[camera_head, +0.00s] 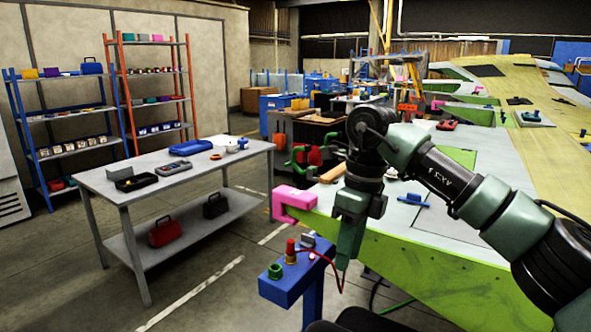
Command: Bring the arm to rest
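My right arm comes in from the right, in green and black, and bends down over the near edge of the wing jig (430,268). My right gripper (345,262) hangs pointing down beside the jig's green side. Its fingers show edge-on, so I cannot tell whether they are open or shut. No held object shows at its tip. My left gripper is not in view.
A blue stand (290,285) with red and green fittings and a red cable is just left of the gripper. A pink clamp (292,203) grips the jig's corner. A grey table (180,182) with trays stands left. Open floor lies between.

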